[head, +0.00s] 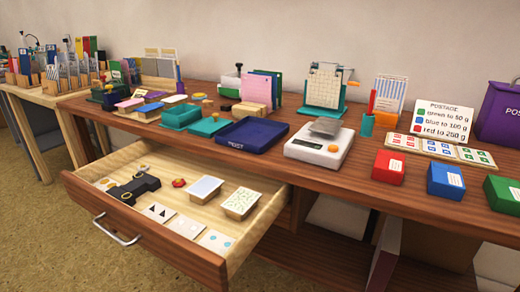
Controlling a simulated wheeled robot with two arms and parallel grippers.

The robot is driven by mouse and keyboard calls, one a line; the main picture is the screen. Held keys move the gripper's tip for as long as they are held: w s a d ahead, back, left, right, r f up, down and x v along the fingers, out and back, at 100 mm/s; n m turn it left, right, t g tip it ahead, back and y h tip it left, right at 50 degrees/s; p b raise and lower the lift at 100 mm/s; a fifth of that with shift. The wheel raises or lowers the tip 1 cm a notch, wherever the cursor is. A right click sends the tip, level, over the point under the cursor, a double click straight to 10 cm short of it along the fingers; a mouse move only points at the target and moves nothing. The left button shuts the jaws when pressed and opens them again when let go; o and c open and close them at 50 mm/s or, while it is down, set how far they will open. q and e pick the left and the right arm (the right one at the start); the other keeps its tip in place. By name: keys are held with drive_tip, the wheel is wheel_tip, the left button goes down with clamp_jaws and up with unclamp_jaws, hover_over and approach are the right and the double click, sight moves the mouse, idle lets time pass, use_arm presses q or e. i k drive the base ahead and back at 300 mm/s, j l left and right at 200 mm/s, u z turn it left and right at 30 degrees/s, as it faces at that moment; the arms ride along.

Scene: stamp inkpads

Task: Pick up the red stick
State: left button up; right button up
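A thin red stick (371,102) stands upright at the right of the desk. Its lower end meets a small teal holder (367,126), and the part inside or behind the holder is hidden. A striped card (391,94) stands just to the right of the stick. Neither of my grippers shows in the head view.
An open drawer (190,258) with cards, boxes and a black object (133,188) juts out from the wooden desk. A white scale (319,144), a blue tray (249,134) and red (388,167), blue (445,181) and green (503,194) boxes stand nearby.

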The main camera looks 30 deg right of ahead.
sight(373, 92)
drive_tip(key=l+z, duration=0.1)
drive_tip(key=z, duration=0.4)
drive_tip(key=l+z, duration=0.1)
drive_tip(key=z, duration=0.35)
drive_tip(key=l+z, duration=0.1)
drive_tip(key=z, duration=0.4)
drive_tip(key=k+j, duration=0.15)
drive_tip(key=j, duration=0.15)
drive_tip(key=k+j, duration=0.35)
drive_tip(key=j, duration=0.25)
